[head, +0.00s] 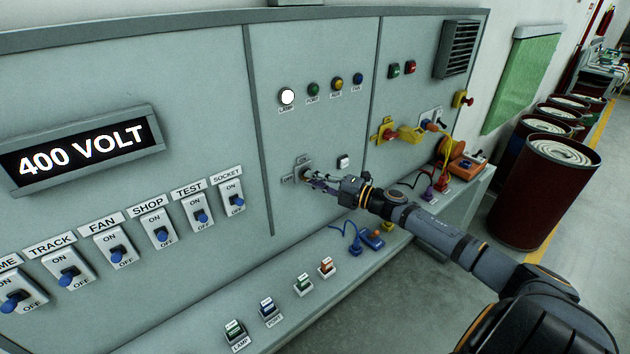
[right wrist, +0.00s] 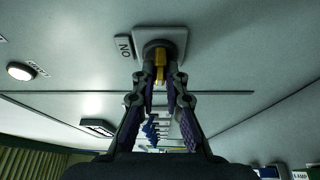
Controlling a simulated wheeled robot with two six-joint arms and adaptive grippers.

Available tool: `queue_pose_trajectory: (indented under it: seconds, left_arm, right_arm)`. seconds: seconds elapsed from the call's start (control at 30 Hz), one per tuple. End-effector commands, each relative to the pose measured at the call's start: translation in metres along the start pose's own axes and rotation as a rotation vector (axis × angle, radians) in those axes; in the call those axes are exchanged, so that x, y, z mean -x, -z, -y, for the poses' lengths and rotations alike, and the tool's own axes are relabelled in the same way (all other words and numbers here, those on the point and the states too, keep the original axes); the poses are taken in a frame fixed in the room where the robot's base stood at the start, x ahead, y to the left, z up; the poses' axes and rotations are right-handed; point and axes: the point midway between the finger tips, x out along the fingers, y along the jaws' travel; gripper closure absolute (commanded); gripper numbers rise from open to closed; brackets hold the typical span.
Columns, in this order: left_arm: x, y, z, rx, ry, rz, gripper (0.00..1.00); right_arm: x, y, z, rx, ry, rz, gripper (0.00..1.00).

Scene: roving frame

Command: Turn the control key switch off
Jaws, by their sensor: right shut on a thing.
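The control key switch (head: 304,173) is a small plate with a round dark collar on the grey panel, right of the seam. In the right wrist view its square plate (right wrist: 178,40) sits at the top centre, with a label reading ON beside it. A brass-coloured key (right wrist: 160,66) stands in the collar. My right gripper (head: 314,179) is at the switch; in the right wrist view its fingers (right wrist: 160,84) are shut on the key from both sides. My left gripper is not in view.
A white lamp (head: 287,96) is lit on the panel above the switch. A white button (head: 343,162) is just right of it. A ledge (head: 215,315) with plugs runs below. A row of blue-handled switches (head: 162,234) is at left. Red drums (head: 545,190) stand at right.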

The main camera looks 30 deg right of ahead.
Motion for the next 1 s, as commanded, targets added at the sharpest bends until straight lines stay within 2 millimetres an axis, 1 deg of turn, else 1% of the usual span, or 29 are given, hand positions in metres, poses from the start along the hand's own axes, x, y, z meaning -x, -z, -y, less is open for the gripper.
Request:
queue_pose_trajectory:
  seconds: [0.2, 0.63, 0.67, 0.8, 0.83, 1.0]
  left_arm:
    - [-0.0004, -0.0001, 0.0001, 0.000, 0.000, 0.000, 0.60]
    - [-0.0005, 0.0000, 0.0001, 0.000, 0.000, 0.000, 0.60]
    - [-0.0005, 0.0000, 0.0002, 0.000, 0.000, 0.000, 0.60]
    - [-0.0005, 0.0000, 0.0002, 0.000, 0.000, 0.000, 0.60]
    - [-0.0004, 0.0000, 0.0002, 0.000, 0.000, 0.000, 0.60]
    - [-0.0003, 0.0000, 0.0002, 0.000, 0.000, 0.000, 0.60]
  right_arm:
    - [0.0004, 0.0004, 0.0014, 0.038, 0.018, 0.000, 1.00]
    - [0.0004, 0.0004, 0.0018, 0.046, 0.022, -0.001, 1.00]
    - [0.0005, 0.0004, 0.0018, 0.046, 0.022, -0.001, 0.87]
    - [0.0004, 0.0004, 0.0014, 0.046, 0.021, -0.001, 0.68]
    - [0.0003, 0.0003, 0.0013, 0.045, 0.021, -0.001, 0.66]
    - [0.0002, 0.0002, 0.0007, 0.045, 0.020, 0.000, 0.66]
